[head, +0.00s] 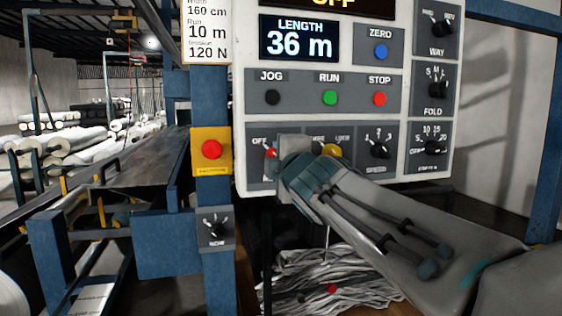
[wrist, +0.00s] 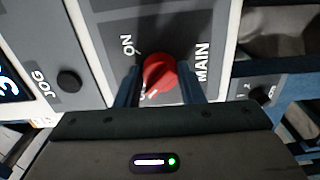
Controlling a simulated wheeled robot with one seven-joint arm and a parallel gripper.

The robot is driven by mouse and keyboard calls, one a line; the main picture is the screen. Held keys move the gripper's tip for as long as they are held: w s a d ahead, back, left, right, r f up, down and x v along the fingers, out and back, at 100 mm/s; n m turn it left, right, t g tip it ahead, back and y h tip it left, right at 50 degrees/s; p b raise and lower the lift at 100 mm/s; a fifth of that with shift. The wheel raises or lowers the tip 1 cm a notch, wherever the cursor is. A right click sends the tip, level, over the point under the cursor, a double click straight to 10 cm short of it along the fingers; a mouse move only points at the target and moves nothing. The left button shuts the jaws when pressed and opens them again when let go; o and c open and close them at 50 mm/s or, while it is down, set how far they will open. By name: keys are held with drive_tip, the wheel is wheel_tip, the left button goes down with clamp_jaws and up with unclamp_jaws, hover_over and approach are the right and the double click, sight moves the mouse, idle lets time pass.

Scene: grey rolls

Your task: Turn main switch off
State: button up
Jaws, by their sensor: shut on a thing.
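The red main switch knob (wrist: 160,72) sits between the two fingers of my gripper (wrist: 158,84) in the wrist view, with the gripper shut on it. The label "ON" is at its upper left and "MAIN" at its right; white marks at its lower edge are partly hidden, and I cannot read its exact angle. In the head view a bit of the red knob (head: 270,153) shows beside the "OFF" label, the rest covered by my gripper (head: 283,150). The control panel (head: 350,72) carries the switch at its lower left.
A red emergency button (head: 211,149) on a yellow plate is just left of the panel. Grey scrap (head: 335,285) lies below. The top screen partly reads "OFF".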

drive_tip(key=shift+n, duration=0.3)
drive_tip(key=o, duration=1)
